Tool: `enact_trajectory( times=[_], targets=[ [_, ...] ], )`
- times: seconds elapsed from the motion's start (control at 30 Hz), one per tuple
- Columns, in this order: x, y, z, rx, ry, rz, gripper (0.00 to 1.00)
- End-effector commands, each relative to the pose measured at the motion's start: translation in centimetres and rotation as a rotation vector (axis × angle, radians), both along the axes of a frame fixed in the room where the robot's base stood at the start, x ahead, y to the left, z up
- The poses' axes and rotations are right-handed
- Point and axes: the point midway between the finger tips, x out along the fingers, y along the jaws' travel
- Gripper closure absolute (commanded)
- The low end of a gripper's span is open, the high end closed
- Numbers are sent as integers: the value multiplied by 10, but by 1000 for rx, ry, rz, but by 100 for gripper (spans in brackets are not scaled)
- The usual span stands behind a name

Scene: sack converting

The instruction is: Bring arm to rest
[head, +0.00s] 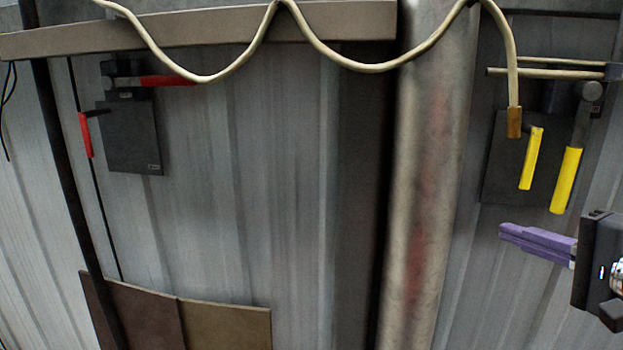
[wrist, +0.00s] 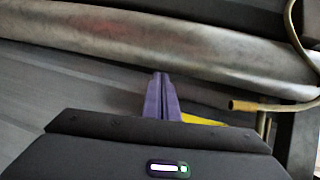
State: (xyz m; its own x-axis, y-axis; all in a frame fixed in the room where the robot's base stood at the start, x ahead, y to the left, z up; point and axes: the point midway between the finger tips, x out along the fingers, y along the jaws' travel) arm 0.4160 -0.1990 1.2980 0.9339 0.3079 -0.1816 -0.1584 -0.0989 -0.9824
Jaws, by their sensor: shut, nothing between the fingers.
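My gripper (head: 503,231) shows at the right of the head view, its purple fingers together and pointing left, with nothing between them. The dark gripper body and part of my arm stand at the right edge. In the wrist view the purple fingers (wrist: 161,76) are also closed together, pointing up the picture toward a thick grey pipe (wrist: 180,50). The fingers are below the yellow-handled levers in the head view and look apart from them; the exact depth gap I cannot tell.
A yellow lever (head: 566,180) and a shorter yellow handle (head: 531,158) are on the right wall, near a hanging cable end (head: 514,122). The pipe (head: 425,200) stands left of my gripper. Red handles (head: 85,135) are far left. Brown boards (head: 228,325) lean below.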

Motion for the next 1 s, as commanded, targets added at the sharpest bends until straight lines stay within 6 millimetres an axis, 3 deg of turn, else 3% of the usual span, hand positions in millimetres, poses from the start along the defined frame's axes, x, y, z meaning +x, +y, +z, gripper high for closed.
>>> enact_trajectory(
  times=[0.03,0.33,0.6,0.8,1.0],
  targets=[
    [5,19,-9,-14,20,54,100],
    [8,121,-64,-120,132,360,100],
    [-21,198,-116,-266,263,600,100],
    [-57,223,-160,-472,422,669,100],
    [-89,228,-193,-711,521,705,100]
  ],
)
